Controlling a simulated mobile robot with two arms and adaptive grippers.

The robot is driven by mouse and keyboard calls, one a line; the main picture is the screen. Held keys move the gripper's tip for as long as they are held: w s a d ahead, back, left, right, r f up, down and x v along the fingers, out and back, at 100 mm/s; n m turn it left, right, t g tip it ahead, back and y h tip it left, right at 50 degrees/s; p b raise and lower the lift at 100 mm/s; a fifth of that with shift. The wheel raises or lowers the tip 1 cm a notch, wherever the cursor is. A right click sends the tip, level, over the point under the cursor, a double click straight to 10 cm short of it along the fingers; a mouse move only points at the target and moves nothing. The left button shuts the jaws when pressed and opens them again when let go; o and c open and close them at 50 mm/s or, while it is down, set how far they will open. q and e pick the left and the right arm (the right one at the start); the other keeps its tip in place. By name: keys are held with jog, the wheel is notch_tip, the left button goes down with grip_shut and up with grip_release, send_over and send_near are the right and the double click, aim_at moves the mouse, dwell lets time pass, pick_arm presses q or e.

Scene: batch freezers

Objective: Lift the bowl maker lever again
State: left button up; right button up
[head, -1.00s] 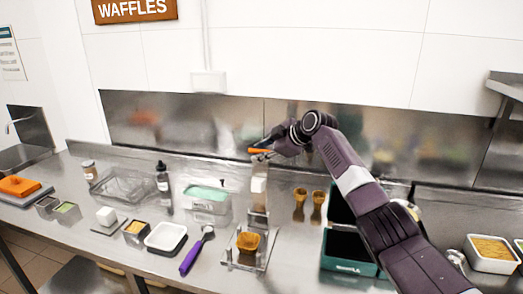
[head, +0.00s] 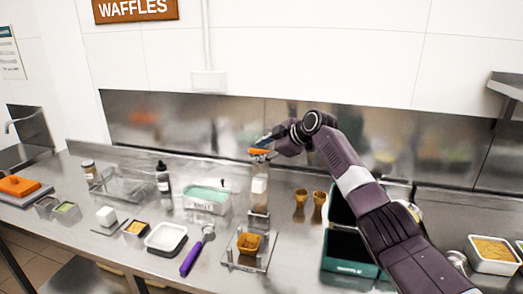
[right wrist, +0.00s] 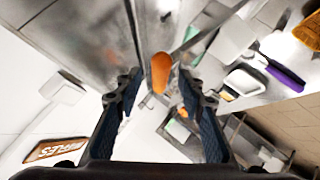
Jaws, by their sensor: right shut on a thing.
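The bowl maker (head: 232,262) stands on the counter, with a clear base plate and an upright post at its back. A golden-brown waffle bowl (head: 249,243) sits on its base. A white block (head: 259,185) is up on the post, clear of the bowl. The orange lever handle (head: 261,152) is raised at the top. My right gripper (head: 266,143) is shut on this handle, which shows between the fingers in the right wrist view (right wrist: 161,72). The fingers partly hide the lever's joint. My left gripper is in neither view.
Two waffle cones (head: 300,197) stand right of the bowl maker, beside a dark green box (head: 347,268) under my right arm. A purple-handled scoop (head: 191,258) and a white tray (head: 166,226) lie to the left. A steel backsplash (head: 180,125) rises behind.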

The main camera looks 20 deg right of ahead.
jog(key=shift+s+d, duration=0.4)
jog(key=shift+d, duration=0.3)
jog(key=a+v, duration=0.1)
jog(key=v, duration=1)
jog(key=shift+r, duration=0.2)
jog(key=shift+s, duration=0.1)
jog(key=shift+f, duration=0.1)
